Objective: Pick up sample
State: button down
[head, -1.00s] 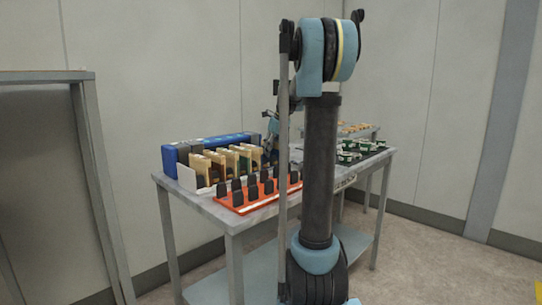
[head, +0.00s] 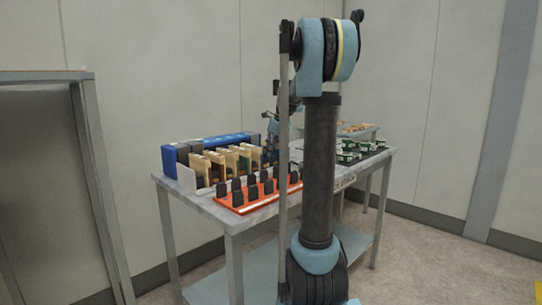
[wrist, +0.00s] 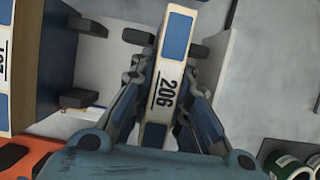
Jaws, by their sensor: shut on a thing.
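In the wrist view, a narrow sample (wrist: 168,90) with a white and blue top edge and the number 206 sits between the fingers of my gripper (wrist: 168,45). The fingers are shut on it from both sides. Its lower part is hidden from this angle. In the head view my gripper is mostly hidden behind my arm, above the back of the table. Several tan-edged sample panels (head: 232,160) stand in a row on the table there.
A blue rack (head: 212,143) stands behind the panels on the metal table (head: 222,217). In front is an orange tray (head: 240,205) with several black holders. Green-and-white containers (wrist: 288,165) show in the wrist view's lower right. Another numbered sample (wrist: 4,65) is at its left edge.

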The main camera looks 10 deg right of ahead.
notch_tip(320, 180, up, 10)
jog(key=shift+r, duration=0.25)
dwell(0.5)
jog(key=shift+r, duration=1.5)
